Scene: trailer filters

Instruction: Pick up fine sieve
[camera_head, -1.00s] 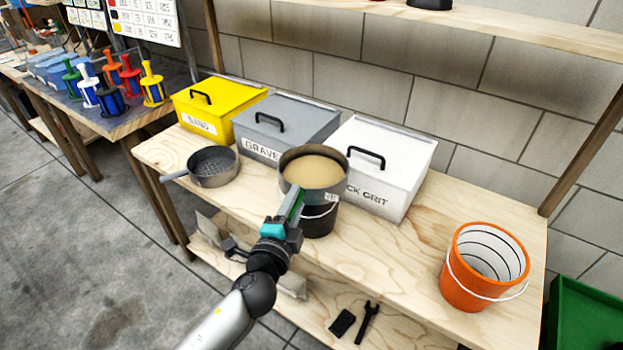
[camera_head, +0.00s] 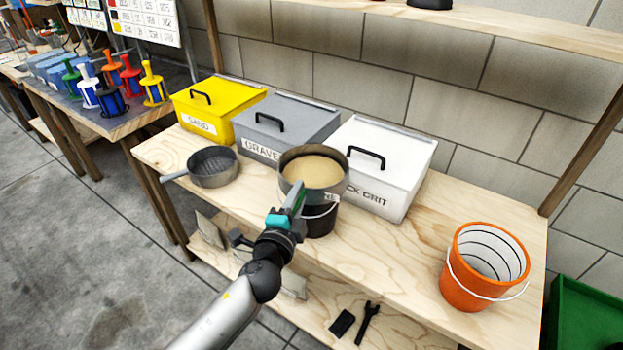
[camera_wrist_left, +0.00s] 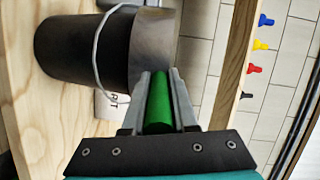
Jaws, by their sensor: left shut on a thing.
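The fine sieve (camera_head: 313,171) is a round metal pan with a sandy-coloured inside. It sits on top of a black bucket (camera_head: 319,219) on the wooden bench. It also shows in the left wrist view (camera_wrist_left: 154,48), beside the black bucket (camera_wrist_left: 75,50). Its green handle (camera_wrist_left: 158,105) lies between the fingers of my left gripper (camera_head: 297,197), which is shut on it. In the head view the gripper hides most of the handle. My right gripper is not in view.
A second grey sieve (camera_head: 213,168) stands at the bench's left end. Yellow (camera_head: 217,108), grey (camera_head: 285,128) and white (camera_head: 388,165) bins line the back. An orange bucket (camera_head: 484,265) stands at the right. Bare bench lies between the black and orange buckets.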

